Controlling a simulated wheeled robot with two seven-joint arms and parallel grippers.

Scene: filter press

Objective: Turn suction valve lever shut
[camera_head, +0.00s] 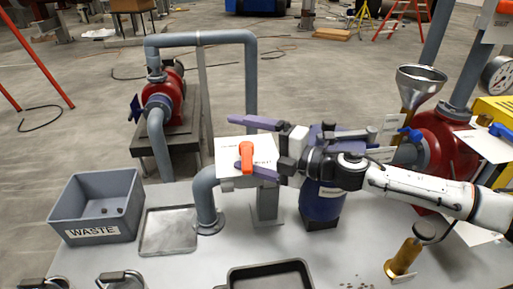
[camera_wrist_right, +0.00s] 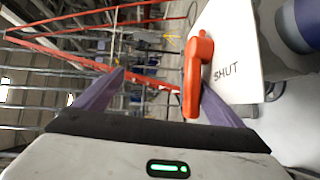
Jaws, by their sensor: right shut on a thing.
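The orange suction valve lever (camera_head: 246,157) sits on a white label plate (camera_head: 228,150) above the bent grey pipe, its handle pointing towards the near side. In the right wrist view the orange lever (camera_wrist_right: 194,75) lies beside the word SHUT on the plate (camera_wrist_right: 235,50). My right gripper (camera_head: 245,145) reaches in from the right with purple fingers on the far and near sides of the lever. In the right wrist view the lever is against the right finger of the gripper (camera_wrist_right: 162,78); the left finger looks well apart from it. My left gripper is out of view.
A grey WASTE bin (camera_head: 95,205) and a flat metal tray (camera_head: 168,230) stand at left. A black tray (camera_head: 270,277) is at the front edge. A blue cylinder (camera_head: 321,204) stands under my right wrist. A red pump (camera_head: 440,150) with a funnel (camera_head: 420,78) is at right.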

